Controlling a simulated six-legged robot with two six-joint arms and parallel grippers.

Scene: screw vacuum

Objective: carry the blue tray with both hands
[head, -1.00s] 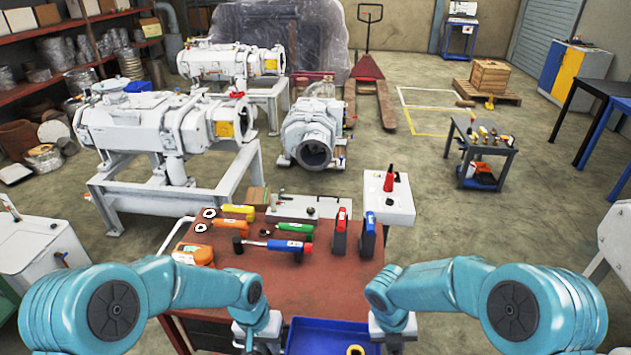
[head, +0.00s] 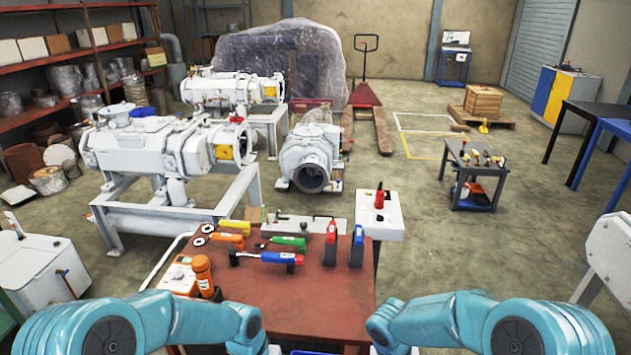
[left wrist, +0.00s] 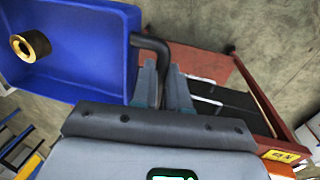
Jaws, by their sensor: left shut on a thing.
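The blue tray (left wrist: 80,75) fills the upper left of the left wrist view. A dark round part with a brass ring (left wrist: 32,46) lies in it. My left gripper (left wrist: 163,82) is shut on the tray's dark curved handle (left wrist: 150,44) at the tray's side. In the head view only a thin strip of the tray (head: 312,352) shows at the bottom edge, between my two arms. Both grippers are below that picture, so my right gripper and its hold on the tray are hidden.
The red-brown worktable (head: 290,325) stands just ahead, with several tools, an orange bottle (head: 203,275) and red and blue upright items on it. White pump machines (head: 165,150) stand at the left. A small tool cart (head: 473,165) stands at the right, with open floor (head: 470,255) before it.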

